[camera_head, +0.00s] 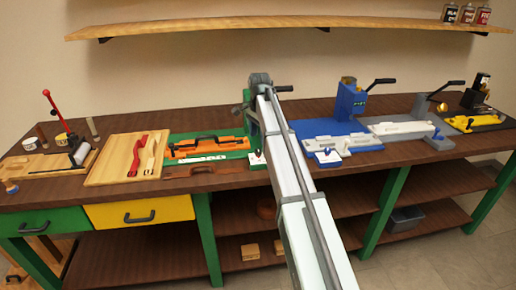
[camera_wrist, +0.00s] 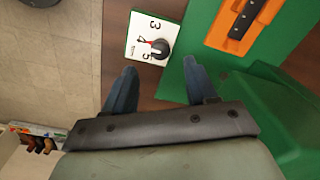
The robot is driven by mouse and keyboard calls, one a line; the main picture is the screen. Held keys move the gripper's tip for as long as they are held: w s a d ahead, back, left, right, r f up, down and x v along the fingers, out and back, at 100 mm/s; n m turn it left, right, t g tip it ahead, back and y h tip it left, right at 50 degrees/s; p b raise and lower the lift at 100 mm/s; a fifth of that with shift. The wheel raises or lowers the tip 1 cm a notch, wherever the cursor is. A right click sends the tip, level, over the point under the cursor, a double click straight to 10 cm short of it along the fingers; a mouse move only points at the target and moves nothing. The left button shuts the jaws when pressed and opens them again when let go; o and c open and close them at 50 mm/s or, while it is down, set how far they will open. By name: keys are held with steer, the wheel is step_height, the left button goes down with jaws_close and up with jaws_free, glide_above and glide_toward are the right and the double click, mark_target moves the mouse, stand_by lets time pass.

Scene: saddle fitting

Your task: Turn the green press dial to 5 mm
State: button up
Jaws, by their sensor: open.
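The green press (camera_head: 247,112) stands mid-bench in the head view, partly hidden behind my arm. Its white dial plate (camera_head: 257,160) sits at its front. In the wrist view the plate (camera_wrist: 137,29) carries the numerals 3, 4 and 5 and a round black knob (camera_wrist: 159,49). A red pointer mark on the knob points towards the 4. My gripper (camera_wrist: 160,67) is open and empty, its two blue-grey fingers apart. In the picture the knob lies between and just beyond the fingertips; the height gap is hard to tell. I cannot make out the fingers in the head view.
The green press base (camera_wrist: 205,45) and an orange block with a black bar (camera_wrist: 240,20) lie right of the dial in the wrist view. In the head view, a blue press (camera_head: 351,100) and a grey press (camera_head: 421,107) stand to the right, a wooden board (camera_head: 108,165) to the left.

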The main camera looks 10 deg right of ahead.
mark_target(258, 150)
steer(key=shift+w+f, duration=0.1)
steer(key=shift+f, duration=3.1)
steer(key=shift+c, duration=0.5)
steer(key=c, duration=1)
steer(key=shift+o, duration=0.2)
steer(key=shift+n, duration=0.4)
steer(key=n, duration=1.1)
